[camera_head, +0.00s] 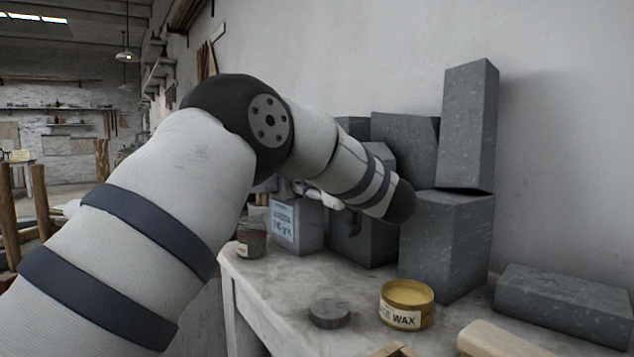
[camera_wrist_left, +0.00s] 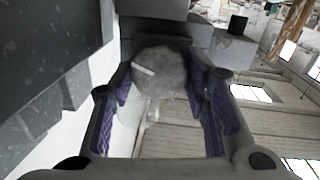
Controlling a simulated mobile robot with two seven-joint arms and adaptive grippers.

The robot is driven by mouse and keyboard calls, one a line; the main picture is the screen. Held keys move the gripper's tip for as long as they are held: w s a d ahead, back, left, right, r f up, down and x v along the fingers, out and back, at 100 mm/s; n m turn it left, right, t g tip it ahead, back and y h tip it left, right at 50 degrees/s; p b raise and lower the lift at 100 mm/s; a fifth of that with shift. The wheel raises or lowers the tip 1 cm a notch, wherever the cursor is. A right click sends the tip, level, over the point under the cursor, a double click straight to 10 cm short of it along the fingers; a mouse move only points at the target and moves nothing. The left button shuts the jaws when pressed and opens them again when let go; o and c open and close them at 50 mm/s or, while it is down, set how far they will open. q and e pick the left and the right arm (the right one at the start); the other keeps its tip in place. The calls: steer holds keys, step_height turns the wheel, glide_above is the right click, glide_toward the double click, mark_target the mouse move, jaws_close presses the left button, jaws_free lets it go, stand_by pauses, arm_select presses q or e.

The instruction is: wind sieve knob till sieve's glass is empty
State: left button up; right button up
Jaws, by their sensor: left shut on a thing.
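The sieve's knob (camera_wrist_left: 160,72) is a rough grey round piece with a white line on its face, in the left wrist view. My left gripper (camera_wrist_left: 161,88) has its purple-padded fingers on both sides of the knob and is shut on it. In the head view my left gripper (camera_head: 312,191) is partly hidden behind my forearm, near the top of a grey box with a pale printed label (camera_head: 283,222). The knob is hidden there. I cannot make out the sieve's glass or its fill level for certain. My right gripper is not in view.
A labelled jar (camera_head: 252,239) stands at the workbench's (camera_head: 275,288) left edge. A dark disc (camera_head: 330,313) and an open wax tin (camera_head: 407,305) lie in front. Grey blocks, one tall and upright (camera_head: 468,125), crowd the wall. A flat block (camera_head: 565,305) lies at right.

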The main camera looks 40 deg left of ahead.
arm_select(q)
steer(key=n, duration=0.7)
steer(key=n+g+y, duration=0.1)
steer(key=n, duration=1.5)
steer(key=shift+f+g, duration=0.3)
steer(key=shift+f, duration=0.05)
steer(key=shift+n, duration=0.3)
steer(key=o, duration=1.1)
steer(key=shift+o, duration=0.2)
